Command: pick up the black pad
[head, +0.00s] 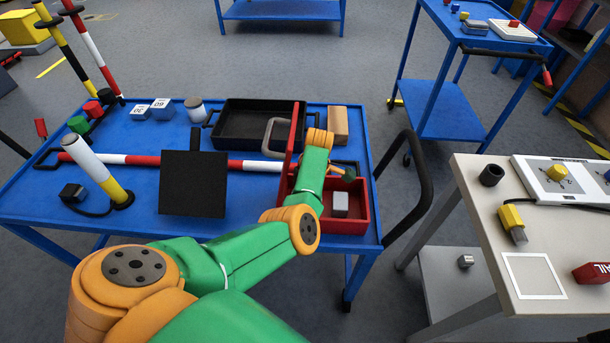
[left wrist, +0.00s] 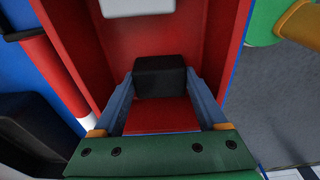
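A black block, which I take for the black pad (left wrist: 160,78), lies inside the red toolbox (left wrist: 90,50) in the left wrist view. My left gripper (left wrist: 160,88) reaches down into the box with its two fingers apart, one on each side of the block. I cannot tell whether the fingertips touch it. In the head view my green and orange left arm reaches over the red toolbox (head: 361,215) and hides the gripper and the black block. My right gripper is in neither view.
A pale grey block (head: 340,203) sits in the toolbox near its right wall. The raised red lid with a grey handle (head: 275,135) stands left of the arm. A black panel (head: 193,183), black tray (head: 258,124) and red-white pole (head: 115,159) lie on the blue table (head: 150,190).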

